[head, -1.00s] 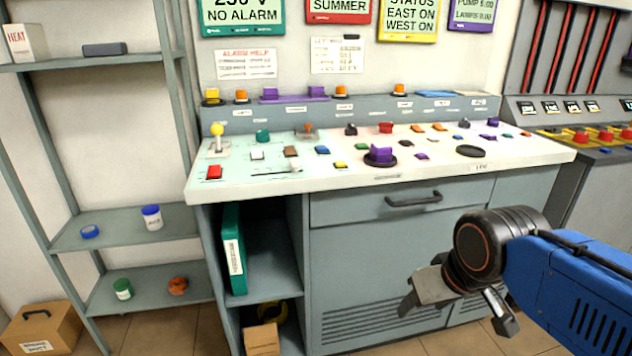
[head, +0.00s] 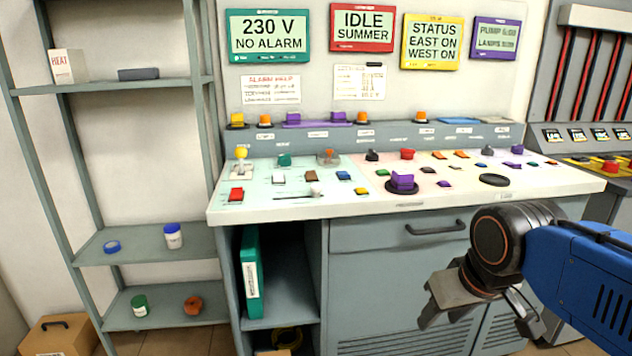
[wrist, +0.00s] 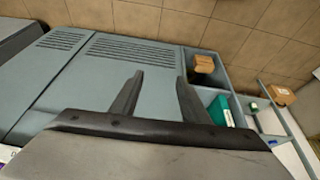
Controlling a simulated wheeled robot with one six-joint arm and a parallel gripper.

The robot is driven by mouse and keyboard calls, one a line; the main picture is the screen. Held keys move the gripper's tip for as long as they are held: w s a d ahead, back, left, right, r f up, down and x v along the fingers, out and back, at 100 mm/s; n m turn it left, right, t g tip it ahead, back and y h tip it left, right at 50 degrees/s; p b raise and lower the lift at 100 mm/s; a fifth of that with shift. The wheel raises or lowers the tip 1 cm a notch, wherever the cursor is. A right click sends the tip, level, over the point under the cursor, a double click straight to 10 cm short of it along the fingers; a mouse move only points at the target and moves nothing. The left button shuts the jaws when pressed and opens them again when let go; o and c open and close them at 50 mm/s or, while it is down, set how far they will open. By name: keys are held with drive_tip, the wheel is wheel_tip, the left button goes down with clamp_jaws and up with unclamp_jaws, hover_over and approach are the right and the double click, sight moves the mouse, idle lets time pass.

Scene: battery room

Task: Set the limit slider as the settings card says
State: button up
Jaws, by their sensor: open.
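A control desk (head: 400,206) with many coloured buttons and levers stands in front of me in the head view. A thin slot with a small pale knob at its right end, perhaps the limit slider (head: 313,194), lies at the desk's front left; its label is too small to read. A white card (head: 359,83) with handwriting hangs on the wall below the displays; I cannot read it. My gripper (head: 488,318) hangs in front of the desk's cabinet, low and to the right, away from the slider. In the wrist view its two fingers (wrist: 160,98) are apart with nothing between them.
Wall displays (head: 362,28) hang above the desk. A second sheet headed alarm help (head: 271,90) hangs left. A grey shelf unit (head: 150,244) stands left, with a cardboard box (head: 62,336) on the floor. The desk has a drawer handle (head: 436,229) and an open compartment holding a green binder (head: 251,275).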

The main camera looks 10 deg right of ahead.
drive_tip(key=w+a+r+n+g, duration=0.1)
drive_tip(key=w+a+r+n, duration=0.15)
drive_tip(key=w+r, duration=0.8)
wheel_tip(320, 180, up, 22)
drive_tip(key=n+g, duration=0.3)
drive_tip(key=n, duration=0.3)
hover_over(316, 185)
wheel_tip(316, 185, down, 18)
drive_tip(key=shift+w+r, duration=0.1)
drive_tip(key=shift+r, duration=0.15)
